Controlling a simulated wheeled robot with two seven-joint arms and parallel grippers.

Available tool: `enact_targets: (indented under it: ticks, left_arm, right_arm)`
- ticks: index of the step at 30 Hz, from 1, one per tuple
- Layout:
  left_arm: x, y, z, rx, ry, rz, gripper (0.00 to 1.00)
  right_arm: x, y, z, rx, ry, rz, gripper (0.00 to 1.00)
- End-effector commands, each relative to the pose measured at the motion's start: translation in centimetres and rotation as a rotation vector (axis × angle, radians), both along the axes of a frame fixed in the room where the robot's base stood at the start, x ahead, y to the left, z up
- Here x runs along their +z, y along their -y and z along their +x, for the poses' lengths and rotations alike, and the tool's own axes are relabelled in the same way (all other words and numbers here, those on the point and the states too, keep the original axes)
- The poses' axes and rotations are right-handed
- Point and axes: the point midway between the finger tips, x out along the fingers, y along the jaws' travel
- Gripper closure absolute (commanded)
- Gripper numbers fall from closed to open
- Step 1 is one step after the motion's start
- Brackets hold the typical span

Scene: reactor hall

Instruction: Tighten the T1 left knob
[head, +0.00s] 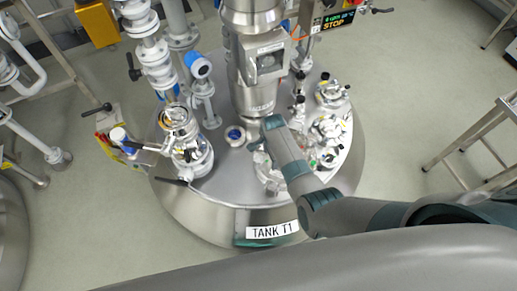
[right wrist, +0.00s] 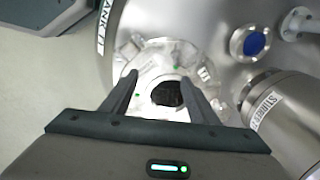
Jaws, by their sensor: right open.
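Tank T1 (head: 235,215) is a large steel vessel with a "TANK T1" label (head: 272,230) on its front. My right gripper (head: 262,160) is over the tank top, partly hidden by its own arm in the head view. In the right wrist view the right gripper (right wrist: 160,82) is open, its two fingers apart over a pale round metal fitting (right wrist: 150,62) with green marks. A dark round piece (right wrist: 167,93) shows between the fingers. It may be the left knob, but I cannot tell, nor whether the fingers touch it. My left gripper is not in view.
A vertical steel motor column (head: 250,70) stands close behind my right gripper. A blue-centred port (head: 235,134) is to its left, and a cluster of fittings (head: 328,130) to its right. Pipes and valves (head: 180,125) crowd the left. A stair rail (head: 470,135) stands at right.

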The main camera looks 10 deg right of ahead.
Motion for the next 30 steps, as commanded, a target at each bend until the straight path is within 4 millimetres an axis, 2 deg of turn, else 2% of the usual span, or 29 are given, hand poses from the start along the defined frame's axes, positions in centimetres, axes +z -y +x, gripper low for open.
enact_targets:
  ticks: [3,9,23,30]
  left_arm:
    - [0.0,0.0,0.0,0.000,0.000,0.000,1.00]
    - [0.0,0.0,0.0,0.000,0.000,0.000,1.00]
    - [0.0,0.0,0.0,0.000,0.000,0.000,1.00]
    - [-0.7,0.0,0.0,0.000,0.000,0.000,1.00]
  right_arm:
    - [0.1,-1.7,2.0,-0.110,-0.022,0.013,0.45]
    - [0.3,-3.5,3.7,-0.238,-0.048,0.022,0.45]
    - [0.4,-4.0,4.0,-0.274,-0.054,0.023,0.45]
    - [-0.3,-4.0,4.0,-0.273,-0.055,0.022,0.45]
